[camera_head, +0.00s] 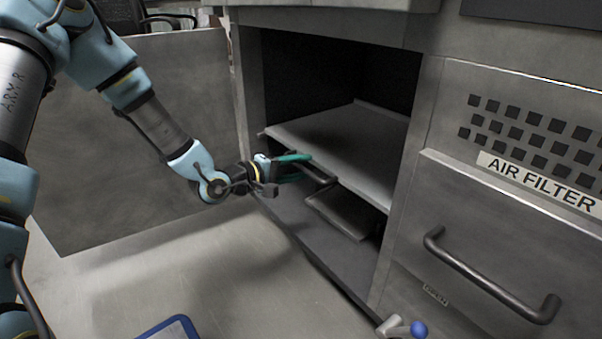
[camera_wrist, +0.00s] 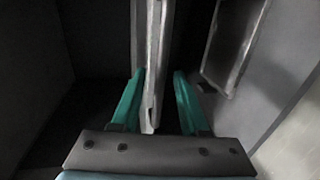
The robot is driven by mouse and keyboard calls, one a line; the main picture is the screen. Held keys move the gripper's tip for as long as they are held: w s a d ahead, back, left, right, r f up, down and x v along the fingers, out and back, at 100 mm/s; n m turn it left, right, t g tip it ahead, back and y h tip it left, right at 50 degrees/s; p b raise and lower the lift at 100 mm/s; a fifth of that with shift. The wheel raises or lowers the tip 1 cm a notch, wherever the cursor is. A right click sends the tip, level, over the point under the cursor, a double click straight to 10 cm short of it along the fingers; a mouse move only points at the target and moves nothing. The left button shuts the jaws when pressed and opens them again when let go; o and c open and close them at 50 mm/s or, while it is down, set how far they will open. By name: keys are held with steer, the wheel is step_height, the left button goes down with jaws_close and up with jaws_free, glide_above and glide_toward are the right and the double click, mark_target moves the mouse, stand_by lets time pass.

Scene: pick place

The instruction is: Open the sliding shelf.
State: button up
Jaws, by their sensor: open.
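The grey sliding shelf (camera_head: 350,140) lies level inside the open cabinet, and a dark handle-like bar (camera_head: 318,174) shows at its front edge. My gripper (camera_head: 303,166) is at the shelf's front left, with its green fingers pointing into the cabinet. In the wrist view the fingers of my gripper (camera_wrist: 158,78) are open, one on each side of a long grey edge or bar (camera_wrist: 151,60). There is a visible gap on the right of the bar; whether the left finger touches it I cannot tell.
A smaller grey plate (camera_head: 345,212) sits below the shelf. The cabinet door (camera_head: 130,130) stands open at the left. A drawer with a bar handle (camera_head: 490,285) is at the right. A blue-rimmed item (camera_head: 172,328) and a blue knob (camera_head: 418,329) are at the bottom.

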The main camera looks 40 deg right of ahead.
steer(key=shift+d, duration=0.2)
jaws_close()
stand_by(0.3)
stand_by(1.1)
